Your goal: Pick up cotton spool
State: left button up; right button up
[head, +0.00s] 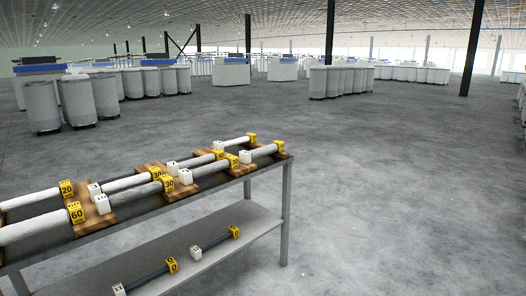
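Several white cotton spools lie in wooden holders on the top of a long metal rack at the lower left. A thick spool (35,228) with a yellow block marked 60 is nearest. Another spool (30,197) beside it has a block marked 20. Further along are a spool (125,183) and a short spool (264,151) at the rack's right end. On the lower shelf lie two thin dark rods (216,242) with yellow and white end blocks. Neither of my grippers shows in the head view.
The rack's top (200,184) and lower shelf (255,222) stand on grey legs, one leg (286,210) at the right end. Open concrete floor (400,190) lies right and beyond. Grey cans (77,100) and dark posts (472,50) stand far back.

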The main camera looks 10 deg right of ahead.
aim_at(11, 235)
jog(key=j+z, duration=0.25)
jog(key=z, duration=0.15)
jog(key=i+j+z, duration=0.1)
jog(key=j+z, duration=0.5)
jog(key=j, duration=0.2)
jog(key=k+j+z, duration=0.15)
jog(key=j, duration=0.7)
jog(key=k+j+z, duration=0.1)
jog(key=j, duration=0.4)
jog(key=k+j, duration=0.1)
jog(key=j, duration=0.35)
jog(key=j+z, duration=0.1)
jog(key=j, duration=0.35)
jog(key=k, duration=0.05)
